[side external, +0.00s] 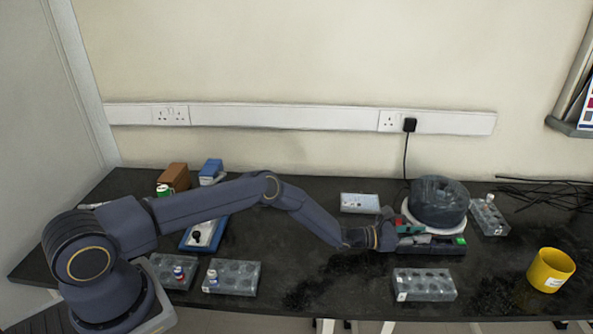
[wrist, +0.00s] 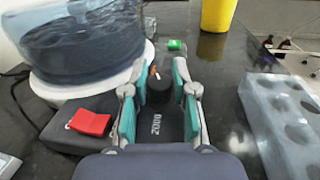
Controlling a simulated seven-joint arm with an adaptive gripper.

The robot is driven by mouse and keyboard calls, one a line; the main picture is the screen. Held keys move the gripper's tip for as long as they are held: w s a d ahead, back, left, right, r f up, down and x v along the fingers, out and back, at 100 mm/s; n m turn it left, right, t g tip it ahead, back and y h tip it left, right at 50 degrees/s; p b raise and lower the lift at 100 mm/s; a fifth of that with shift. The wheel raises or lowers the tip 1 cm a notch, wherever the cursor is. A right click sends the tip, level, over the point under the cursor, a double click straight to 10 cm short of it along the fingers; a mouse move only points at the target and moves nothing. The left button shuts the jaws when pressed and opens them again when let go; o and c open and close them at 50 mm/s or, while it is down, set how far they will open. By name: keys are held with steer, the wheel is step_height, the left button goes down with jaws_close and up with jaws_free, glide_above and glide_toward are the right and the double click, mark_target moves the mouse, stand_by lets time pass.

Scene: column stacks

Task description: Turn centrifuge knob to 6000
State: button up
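The centrifuge (side external: 437,203) has a dark translucent round drum on a white base at the right of the side view; its drum also fills the upper left of the wrist view (wrist: 80,45). Its black knob (wrist: 159,88) has an orange mark on the far side and stands on a dark panel. A "2000" label (wrist: 153,124) reads upside down on the near side; other numbers are hidden. My gripper (wrist: 160,72) is open, with one teal finger on each side of the knob. Whether the pads touch it is unclear. In the side view the knob is hidden by my gripper (side external: 412,231).
A red switch (wrist: 90,122) and a green one (wrist: 175,45) flank the knob on the panel. A grey tube rack (side external: 425,285) lies close in front, another (side external: 489,216) to the right. A yellow cup (side external: 550,270) stands far right. Black cables lie behind.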

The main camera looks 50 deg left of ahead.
jaws_close()
steer(key=shift+h, duration=0.3)
steer(key=shift+w+r+m+g+h, duration=0.1)
steer(key=shift+r+m+g+h, duration=0.05)
steer(key=shift+m+g+h, duration=1.25)
steer(key=shift+m+g, duration=0.1)
steer(key=shift+g, duration=0.2)
steer(key=o, duration=0.6)
jaws_free()
